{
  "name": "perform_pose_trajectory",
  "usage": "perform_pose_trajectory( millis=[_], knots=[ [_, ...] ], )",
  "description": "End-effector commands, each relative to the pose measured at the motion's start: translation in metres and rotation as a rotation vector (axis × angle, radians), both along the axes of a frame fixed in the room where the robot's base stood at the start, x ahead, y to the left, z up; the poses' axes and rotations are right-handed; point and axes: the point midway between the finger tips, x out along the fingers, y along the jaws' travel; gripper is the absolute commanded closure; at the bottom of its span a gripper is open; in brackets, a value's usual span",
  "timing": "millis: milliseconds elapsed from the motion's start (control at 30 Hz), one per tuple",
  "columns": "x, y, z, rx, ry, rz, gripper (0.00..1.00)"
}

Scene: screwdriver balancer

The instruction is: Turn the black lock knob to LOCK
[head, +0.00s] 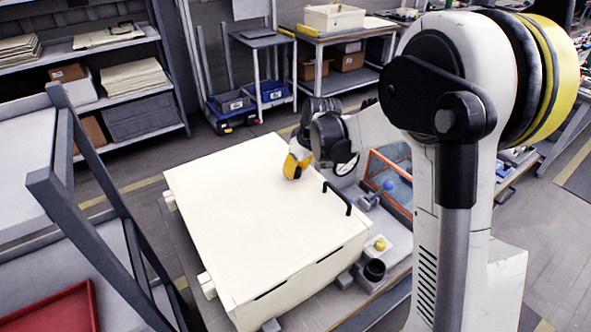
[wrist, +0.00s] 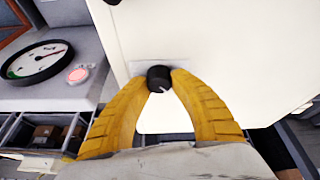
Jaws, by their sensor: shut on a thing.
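The black lock knob (wrist: 159,77) shows in the wrist view, on a pale plate on the cream panel (wrist: 225,55). A short light mark shows on the knob's face. My gripper (wrist: 160,85) has its two yellow fingertips closed on the knob, one on each side. In the head view my gripper (head: 293,166) is at the far right part of the large cream box (head: 240,220). The knob is hidden there behind the gripper. Any LOCK lettering is too small to read.
A black handle (head: 337,198) stands on the box near its right edge. A round dial gauge (wrist: 38,62) and a pink button (wrist: 77,75) are left of the gripper in the wrist view. A dark metal frame (head: 105,200) stands left of the box.

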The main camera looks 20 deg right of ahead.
Motion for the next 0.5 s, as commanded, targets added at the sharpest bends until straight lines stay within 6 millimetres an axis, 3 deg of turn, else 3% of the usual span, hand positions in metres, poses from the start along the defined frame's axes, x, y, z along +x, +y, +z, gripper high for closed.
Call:
perform_pose_trajectory(
  millis=[500],
  knots=[
    [-0.001,-0.0003,-0.0009,-0.001,0.003,0.047,1.0]
  ],
)
